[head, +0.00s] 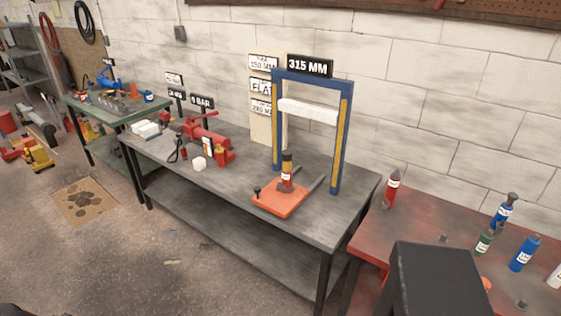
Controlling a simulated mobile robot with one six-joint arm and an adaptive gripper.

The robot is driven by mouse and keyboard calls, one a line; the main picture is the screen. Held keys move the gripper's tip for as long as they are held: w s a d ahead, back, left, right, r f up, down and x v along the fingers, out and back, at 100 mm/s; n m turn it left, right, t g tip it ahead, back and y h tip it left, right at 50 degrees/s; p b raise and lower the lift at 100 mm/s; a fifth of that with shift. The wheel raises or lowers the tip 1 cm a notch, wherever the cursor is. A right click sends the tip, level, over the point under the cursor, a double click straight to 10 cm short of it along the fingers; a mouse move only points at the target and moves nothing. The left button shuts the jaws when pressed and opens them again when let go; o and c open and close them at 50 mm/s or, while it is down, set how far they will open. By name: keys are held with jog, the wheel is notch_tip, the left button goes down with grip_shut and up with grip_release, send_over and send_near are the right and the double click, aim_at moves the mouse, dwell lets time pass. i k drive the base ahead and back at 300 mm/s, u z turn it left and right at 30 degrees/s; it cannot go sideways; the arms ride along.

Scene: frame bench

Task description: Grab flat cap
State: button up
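I cannot single out a flat cap with certainty. A sign reading "FLA…" (261,87), partly hidden by the blue frame, stands behind the bench. A small dark piece (257,191) sits at the left corner of the orange tray (278,207). Small grey pieces lie on the red table, one near its middle (443,238) and one near the bottom edge (521,304); their shapes are too small to tell. A red and black bottle-shaped jack (286,172) stands upright on the tray, under the frame. My gripper is not in view.
The blue press frame (347,105) with a white crossbar (308,110) rises from the grey bench (225,186). Several bottles, one blue (524,254), stand on the red table (405,222). A dark box-like shape blocks the lower right. Open floor lies left of the bench.

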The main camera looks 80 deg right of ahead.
aim_at(286, 155)
jog(key=u, duration=0.1)
jog(key=k, duration=1.9)
jog(key=z, duration=1.25)
jog(key=i, duration=0.9)
jog(key=u, duration=0.1)
